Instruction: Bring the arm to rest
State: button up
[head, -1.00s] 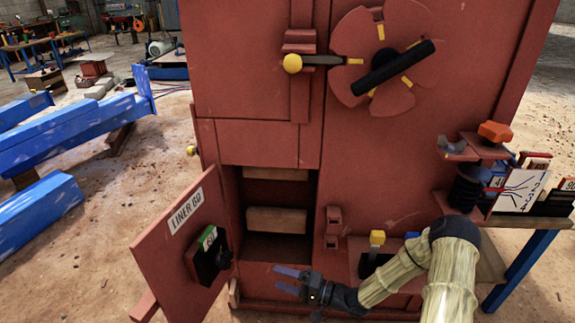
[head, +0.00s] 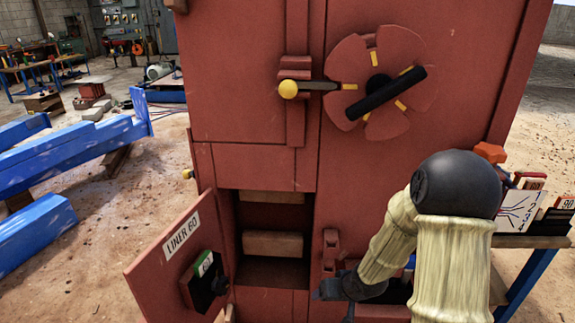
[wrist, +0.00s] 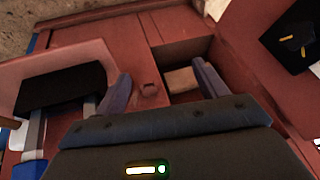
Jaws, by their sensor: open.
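My gripper (wrist: 160,95) is open in the wrist view, its two fingers spread with nothing between them. In the head view my gripper (head: 330,287) is low in front of the red crusher body (head: 255,100), just right of the open compartment (head: 275,220); my forearm partly hides it. My arm is bent, with its dark elbow raised at the right. Inside the compartment are tan blocks (head: 275,244). The door marked LINER 60 (head: 175,255) stands open to the left, with a dark holder with a green-topped piece (head: 203,275) on it.
A round red wheel with a black handle (head: 385,85) and a yellow-knobbed lever (head: 290,89) are on the crusher's front. A side table (head: 535,241) with labelled cards stands at right, close to my elbow. Blue beams (head: 70,160) lie on the floor at left.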

jog(key=s+d+r+g+h, duration=0.2)
jog(key=s+d+r+h, duration=0.1)
jog(key=s+r, duration=0.95)
jog(key=w+p+v, duration=0.2)
jog(key=p+v, duration=1)
jog(key=p, duration=0.1)
jog(key=w+r+p+v, duration=0.1)
jog(key=w+p+v, duration=0.1)
jog(key=p+v, duration=1)
jog(key=shift+w+d+r+m+p, duration=0.2)
jog(key=shift+w+d+m+p, duration=0.1)
jog(key=shift+d+m+p, duration=0.1)
